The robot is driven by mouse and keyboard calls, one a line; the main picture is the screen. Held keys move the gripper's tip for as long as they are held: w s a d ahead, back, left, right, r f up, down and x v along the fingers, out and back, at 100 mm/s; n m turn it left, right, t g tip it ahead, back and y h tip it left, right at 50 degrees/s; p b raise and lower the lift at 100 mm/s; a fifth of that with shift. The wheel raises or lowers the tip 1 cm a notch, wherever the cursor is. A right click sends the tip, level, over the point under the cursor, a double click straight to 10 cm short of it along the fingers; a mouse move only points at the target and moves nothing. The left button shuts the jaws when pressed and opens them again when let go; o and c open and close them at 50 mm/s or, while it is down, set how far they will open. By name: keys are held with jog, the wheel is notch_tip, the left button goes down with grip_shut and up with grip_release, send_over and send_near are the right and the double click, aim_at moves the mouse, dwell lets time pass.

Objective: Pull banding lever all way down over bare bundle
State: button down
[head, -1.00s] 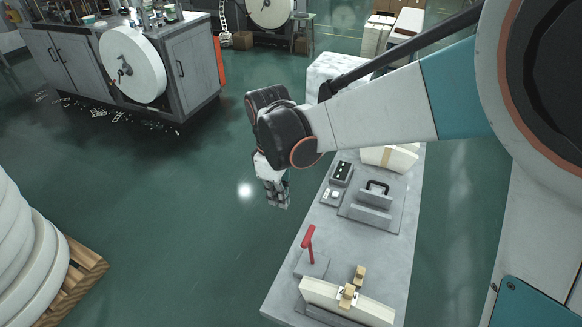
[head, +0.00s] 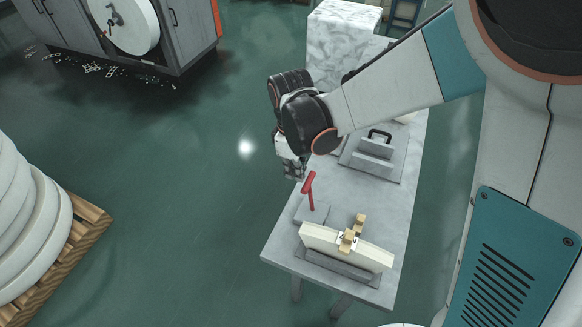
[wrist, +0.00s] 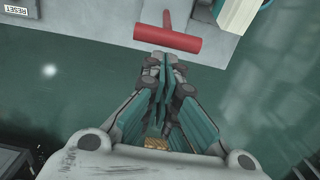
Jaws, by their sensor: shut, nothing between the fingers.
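The banding lever (head: 309,190) is red with a T-shaped handle and stands raised from a grey base block (head: 311,214) on the bench. In the wrist view its red crossbar (wrist: 167,37) lies just beyond my fingertips. A cream bundle (head: 372,257) stands in a grey holder (head: 341,269) beside the lever, with wooden blocks (head: 352,233) at its middle. My gripper (head: 294,171) is up and left of the lever in the head view, over the bench's left edge. In the wrist view my gripper (wrist: 166,62) is shut and empty. Whether the fingertips touch the crossbar is unclear.
A grey fixture with a black handle (head: 380,136) sits farther back on the bench (head: 392,206). A pallet with stacked white rolls (head: 42,225) stands at the left. The green floor left of the bench is clear. A RESET label (wrist: 17,10) shows in the wrist view.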

jog(key=shift+d, duration=0.1)
jog(key=shift+s+d+r+t+y, duration=0.15)
jog(key=shift+s+d+r+y, duration=0.1)
jog(key=shift+d+y, duration=0.35)
jog(key=shift+s+d+r+t+y, duration=0.1)
jog(key=shift+s+d+t+y, duration=0.1)
jog(key=shift+d+y, duration=0.35)
jog(key=s+d+f+t+y+b, duration=0.1)
jog(key=s+d+y+b, duration=0.1)
jog(key=d, duration=0.4)
jog(key=s+d+f+t+y+b, duration=0.1)
jog(key=s+d+y+b, duration=0.1)
jog(key=d+y+b, duration=0.2)
jog(key=shift+d+f+b, duration=0.2)
jog(key=shift+d+b, duration=0.4)
jog(key=shift+d, duration=0.25)
jog(key=shift+y, duration=0.25)
jog(key=w+a+r+p, duration=0.1)
jog(key=a+r+p, duration=0.3)
jog(key=r, duration=0.6)
jog(key=shift+w+r+p, duration=0.2)
jog(key=shift+r+p, duration=0.1)
jog(key=shift+r, duration=0.1)
